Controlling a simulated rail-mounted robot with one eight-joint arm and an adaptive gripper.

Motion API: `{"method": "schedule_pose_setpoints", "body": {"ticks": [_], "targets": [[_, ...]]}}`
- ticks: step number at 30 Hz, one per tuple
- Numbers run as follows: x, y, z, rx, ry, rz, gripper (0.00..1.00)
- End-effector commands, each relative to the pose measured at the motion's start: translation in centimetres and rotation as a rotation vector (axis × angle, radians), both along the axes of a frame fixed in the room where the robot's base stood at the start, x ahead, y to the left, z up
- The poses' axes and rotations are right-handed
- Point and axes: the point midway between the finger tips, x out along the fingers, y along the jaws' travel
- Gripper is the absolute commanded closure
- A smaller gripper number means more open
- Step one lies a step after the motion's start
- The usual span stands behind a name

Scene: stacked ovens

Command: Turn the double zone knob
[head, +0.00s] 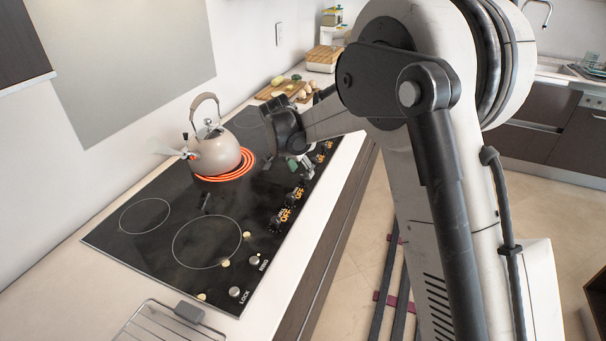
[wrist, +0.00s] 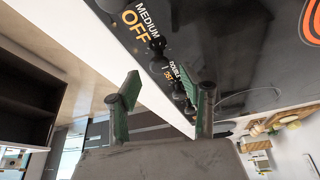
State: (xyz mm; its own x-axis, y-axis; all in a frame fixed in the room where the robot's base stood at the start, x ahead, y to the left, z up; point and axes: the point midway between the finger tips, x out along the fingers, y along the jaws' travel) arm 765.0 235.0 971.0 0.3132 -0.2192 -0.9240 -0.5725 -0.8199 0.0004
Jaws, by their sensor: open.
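The black cooktop (head: 140,240) has a row of knobs along its right edge in the head view. In the wrist view, a dark knob (wrist: 179,90) sits beside a partly hidden label that seems to read DOUBLE. It appears just left of the right-hand finger, between the two fingers in the picture; contact cannot be told. Another dark knob (wrist: 156,44) is beside the MEDIUM OFF label. My gripper (wrist: 165,98) is open, its green-padded fingers apart with nothing held. In the head view my gripper (head: 299,167) is low over the knob row and hides part of it.
A kettle (head: 218,154) stands on a glowing red burner (head: 243,166), left of my gripper. A cutting board with food (head: 284,90) lies behind the cooktop. A wire rack (head: 165,325) is at the front. The floor on the right is open.

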Motion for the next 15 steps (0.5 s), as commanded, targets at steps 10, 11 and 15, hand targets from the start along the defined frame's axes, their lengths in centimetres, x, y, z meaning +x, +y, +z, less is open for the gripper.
{"method": "schedule_pose_setpoints", "body": {"ticks": [10, 11, 15], "targets": [[0.9, -0.6, -2.6, 0.000, 0.000, 0.000, 0.59], [0.9, -0.6, -2.7, 0.000, 0.000, 0.000, 0.59], [0.9, -0.6, -2.7, 0.000, 0.000, 0.000, 0.59]]}}
